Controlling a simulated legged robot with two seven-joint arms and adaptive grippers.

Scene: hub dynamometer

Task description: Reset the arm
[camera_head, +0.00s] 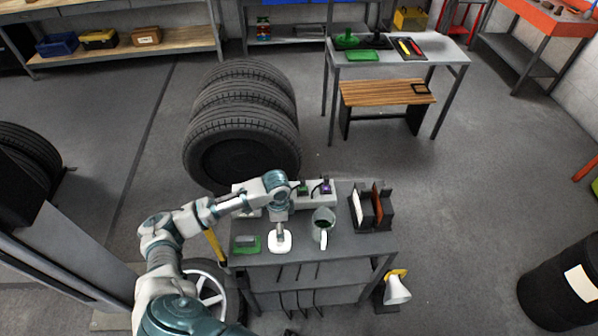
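My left arm comes in from the lower left and reaches over the small grey worktable (350,246). My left gripper (280,214) points down above a white object with a rounded square base (280,242). I cannot tell whether the gripper touches this object, and its fingers are too small to read as open or shut. My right arm and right gripper are not in view.
A mug (323,222), a green-based block (246,244), a white box with connectors (318,192) and a dark rack (371,207) stand on the worktable. Stacked tires (243,125) stand behind it. A black barrel (560,285) is at right.

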